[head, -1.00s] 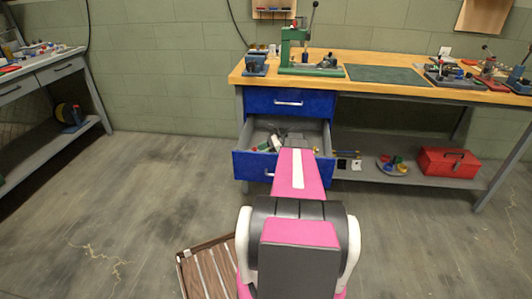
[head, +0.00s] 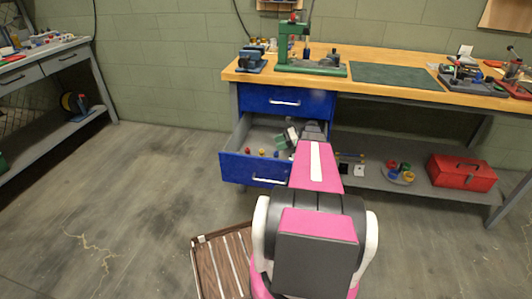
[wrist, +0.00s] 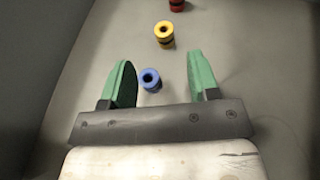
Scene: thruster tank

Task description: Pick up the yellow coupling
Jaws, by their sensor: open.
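The yellow coupling (wrist: 164,34) lies in the open drawer, between a blue coupling (wrist: 151,79) and a red coupling (wrist: 177,4). In the head view the yellow coupling (head: 262,152) is a small spot on the drawer floor. My gripper (wrist: 160,72) is open, with green fingers spread apart. The blue coupling shows between the fingers, and the yellow one shows farther out, past the fingertips. I cannot tell the height of the fingers above the drawer floor. In the head view my gripper (head: 287,139) is over the drawer, right of the couplings, partly hidden by my arm.
The blue-fronted drawer (head: 252,169) is pulled out below a shut drawer (head: 284,101), under the wooden bench top (head: 340,88). Its walls surround the couplings. A red toolbox (head: 461,174) and a plate of colored parts stand on the lower shelf. A slatted wooden item (head: 222,262) lies on the floor.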

